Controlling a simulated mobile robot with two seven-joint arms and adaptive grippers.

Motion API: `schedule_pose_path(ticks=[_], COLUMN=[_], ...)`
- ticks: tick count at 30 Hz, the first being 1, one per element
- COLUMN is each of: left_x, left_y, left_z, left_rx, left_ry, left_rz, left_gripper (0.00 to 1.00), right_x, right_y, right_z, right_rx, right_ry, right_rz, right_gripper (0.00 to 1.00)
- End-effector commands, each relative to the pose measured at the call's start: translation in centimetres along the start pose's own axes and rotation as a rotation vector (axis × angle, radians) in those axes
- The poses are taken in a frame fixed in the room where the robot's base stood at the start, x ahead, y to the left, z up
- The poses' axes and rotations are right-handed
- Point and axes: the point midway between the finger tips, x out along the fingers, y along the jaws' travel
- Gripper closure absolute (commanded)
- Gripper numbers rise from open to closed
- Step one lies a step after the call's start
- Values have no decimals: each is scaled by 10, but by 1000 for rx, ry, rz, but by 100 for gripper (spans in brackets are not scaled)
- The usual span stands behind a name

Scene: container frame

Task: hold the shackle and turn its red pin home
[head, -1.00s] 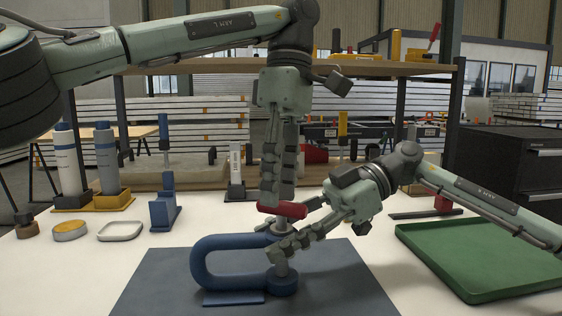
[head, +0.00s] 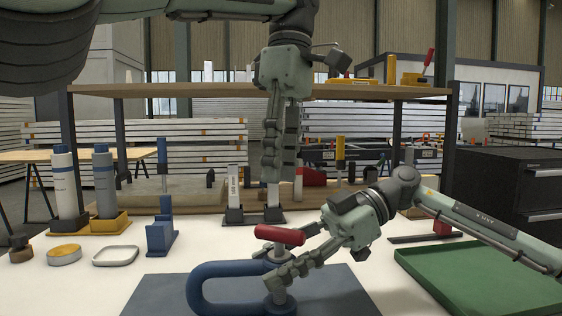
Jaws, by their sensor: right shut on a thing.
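The blue shackle (head: 200,284) lies on its side on a dark mat, its bend to the left. Its pin stands upright at the right end, with a red cross handle (head: 280,236) on top and a grey shank (head: 280,296) below. My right gripper (head: 284,266) is shut on the shackle's right end beside the pin, below the red handle; its fingers partly hide the upper eye and shank. My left gripper (head: 271,178) points down above the red handle, clear of it and empty. Its fingers look side by side from here, so the gap between them is unclear.
A green tray (head: 480,304) lies at the right. Bottles in a yellow stand (head: 110,222), a blue bracket (head: 161,236), a round tin (head: 64,255) and a small dish (head: 116,256) stand at the left. A wooden shelf (head: 150,91) spans the back.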

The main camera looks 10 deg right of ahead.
Motion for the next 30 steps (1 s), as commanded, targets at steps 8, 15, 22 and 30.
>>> schedule_pose_path(ticks=[8,15,22,30], left_x=[0,0,0,0], left_y=[0,0,0,0], left_z=[0,0,0,0], left_rx=[0,0,0,0], left_ry=[0,0,0,0], left_rz=[-1,-1,-1,-1], left_gripper=[61,61,61,61], right_x=[0,0,-5,-52], right_y=[0,0,1,1], right_z=[0,0,0,0], right_rx=[0,0,0,1], right_ry=[0,0,0,0], right_rz=[-1,0,2,6], right_gripper=[46,33,33,33])
